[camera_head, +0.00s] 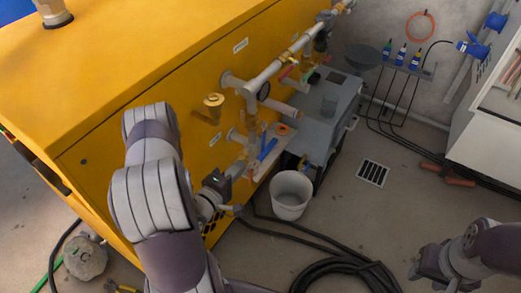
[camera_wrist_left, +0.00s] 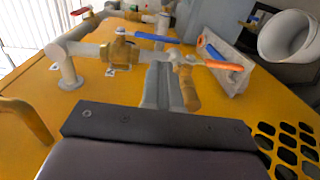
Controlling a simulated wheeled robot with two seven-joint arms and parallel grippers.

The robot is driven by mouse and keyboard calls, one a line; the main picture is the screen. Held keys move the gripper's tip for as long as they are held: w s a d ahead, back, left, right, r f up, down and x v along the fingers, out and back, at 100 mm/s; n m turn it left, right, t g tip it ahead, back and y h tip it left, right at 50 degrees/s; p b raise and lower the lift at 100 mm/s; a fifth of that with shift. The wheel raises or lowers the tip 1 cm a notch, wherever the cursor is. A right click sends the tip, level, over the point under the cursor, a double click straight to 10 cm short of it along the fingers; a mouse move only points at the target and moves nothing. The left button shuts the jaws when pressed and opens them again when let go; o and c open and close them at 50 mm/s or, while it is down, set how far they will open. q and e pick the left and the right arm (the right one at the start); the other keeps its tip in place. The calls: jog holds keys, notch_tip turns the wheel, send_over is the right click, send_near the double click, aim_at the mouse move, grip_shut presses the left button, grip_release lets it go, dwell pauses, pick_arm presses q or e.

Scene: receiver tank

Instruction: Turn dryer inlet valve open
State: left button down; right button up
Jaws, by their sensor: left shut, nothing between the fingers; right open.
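Several lever valves sit on the pipework on the side of the yellow machine (camera_head: 150,45); I cannot tell by a readable label which is the dryer inlet valve. A blue lever (camera_head: 267,149) and an orange handle (camera_head: 282,129) are low on the pipes; a red lever (camera_head: 287,72) is higher up. In the left wrist view a brass valve (camera_wrist_left: 122,47) has a blue lever (camera_wrist_left: 150,37) pointing right, and an orange lever (camera_wrist_left: 223,66) is close beyond my fingertips. My left gripper (camera_wrist_left: 162,72) is shut and empty, beside the lower pipes. My right gripper (camera_head: 428,268) is open, away over the floor.
A grey tank unit (camera_head: 325,115) stands beyond the pipes. A white bucket (camera_head: 291,195) stands on the floor below them. Black hoses (camera_head: 340,270) lie coiled in front. A brass cup-shaped fitting (camera_head: 214,101) sticks out of the yellow side.

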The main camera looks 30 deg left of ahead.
aim_at(264, 138)
pick_arm(q)
jog(key=w+b, duration=0.1)
jog(key=w, duration=0.8)
jog(key=shift+w+d+f, duration=0.15)
jog(key=shift+d+f, duration=0.2)
jog(key=shift+f, duration=0.1)
jog(key=w+t+b, duration=0.1)
jog(key=b, duration=0.2)
jog(key=shift+w+t, duration=0.15)
jog(key=shift+t, duration=0.15)
